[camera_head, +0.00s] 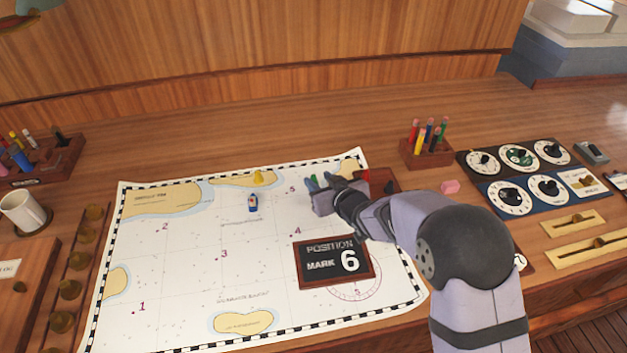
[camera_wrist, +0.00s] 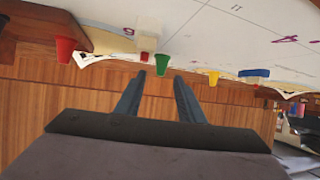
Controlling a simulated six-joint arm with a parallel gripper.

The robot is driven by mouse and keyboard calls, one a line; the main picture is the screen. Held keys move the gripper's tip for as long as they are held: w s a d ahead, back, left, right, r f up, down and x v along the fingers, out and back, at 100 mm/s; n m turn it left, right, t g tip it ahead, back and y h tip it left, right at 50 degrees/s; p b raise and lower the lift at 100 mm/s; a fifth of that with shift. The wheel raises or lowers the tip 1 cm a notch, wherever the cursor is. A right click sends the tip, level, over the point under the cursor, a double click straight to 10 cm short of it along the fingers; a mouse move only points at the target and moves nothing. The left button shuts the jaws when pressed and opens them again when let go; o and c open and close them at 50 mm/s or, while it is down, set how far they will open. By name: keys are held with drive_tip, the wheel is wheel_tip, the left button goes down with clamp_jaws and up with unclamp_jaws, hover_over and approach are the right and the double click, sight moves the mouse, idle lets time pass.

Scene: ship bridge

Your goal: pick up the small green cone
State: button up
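The small green cone (camera_wrist: 163,63) stands on the chart in the wrist view, which shows the scene upside down. It lies just beyond and between my fingertips. My gripper (camera_wrist: 160,76) is open, with two dark blue fingers apart and nothing held between them. In the head view my gripper (camera_head: 320,182) is low over the chart's far right part, and the cone is hard to make out there beside the fingers. I cannot tell whether a finger touches the cone.
A white piece (camera_wrist: 147,35) is close to the green cone. A red cone (camera_wrist: 66,48) is by a wooden tray (camera_wrist: 50,24). A yellow cone (camera_head: 258,178) and a blue-and-white piece (camera_head: 252,203) stand left of my gripper. A position board (camera_head: 334,284) lies nearer on the chart.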

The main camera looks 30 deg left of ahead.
sight(314, 177)
drive_tip(key=shift+p+x, duration=1.25)
drive_tip(key=shift+x, duration=1.3)
drive_tip(key=shift+s, duration=0.1)
clamp_jaws()
